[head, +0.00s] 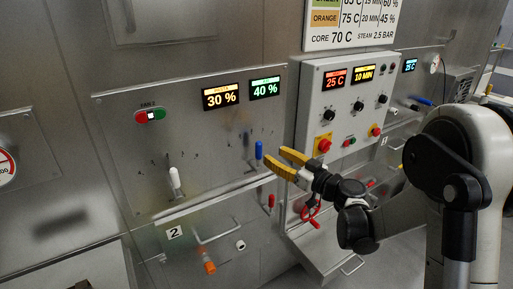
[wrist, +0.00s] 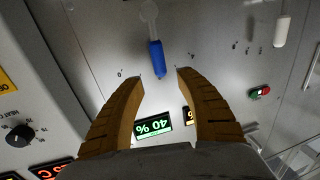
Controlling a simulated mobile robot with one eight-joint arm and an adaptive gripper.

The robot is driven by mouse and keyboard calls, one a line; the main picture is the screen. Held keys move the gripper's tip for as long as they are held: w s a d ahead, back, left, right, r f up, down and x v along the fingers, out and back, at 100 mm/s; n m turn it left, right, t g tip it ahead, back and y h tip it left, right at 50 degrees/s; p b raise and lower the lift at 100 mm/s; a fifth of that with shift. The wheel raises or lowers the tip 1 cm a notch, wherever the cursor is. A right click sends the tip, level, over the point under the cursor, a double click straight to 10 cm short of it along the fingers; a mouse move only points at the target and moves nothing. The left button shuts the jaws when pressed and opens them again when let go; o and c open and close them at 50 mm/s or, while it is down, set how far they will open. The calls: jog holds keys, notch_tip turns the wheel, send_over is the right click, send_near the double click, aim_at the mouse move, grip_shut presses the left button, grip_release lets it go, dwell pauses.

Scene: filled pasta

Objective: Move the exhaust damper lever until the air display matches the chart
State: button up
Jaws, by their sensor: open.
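A blue-handled lever (head: 259,150) stands on the steel panel below the green-lit display reading 40 % (head: 265,88). An amber display reading 30 % (head: 221,96) is to its left. A white-handled lever (head: 175,181) is lower left. The lever labels are too small to read. My gripper (head: 278,160) is open and empty, just right of the blue lever in the head view. In the wrist view the blue handle (wrist: 157,60) lies just ahead of the gap between the fingertips (wrist: 160,76); contact cannot be told. The chart (head: 352,20) shows orange 75 C, 20 min, 45 %; its green row is partly cut off.
A control box (head: 345,100) with 25 C and 10 MIN displays, knobs and red buttons juts out to the right. A green and red switch (head: 150,116) is on the left. Drawers and handles are below.

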aim_at(261, 148)
jog(key=b+x, duration=0.1)
jog(key=x, duration=0.7)
jog(key=shift+f, duration=0.1)
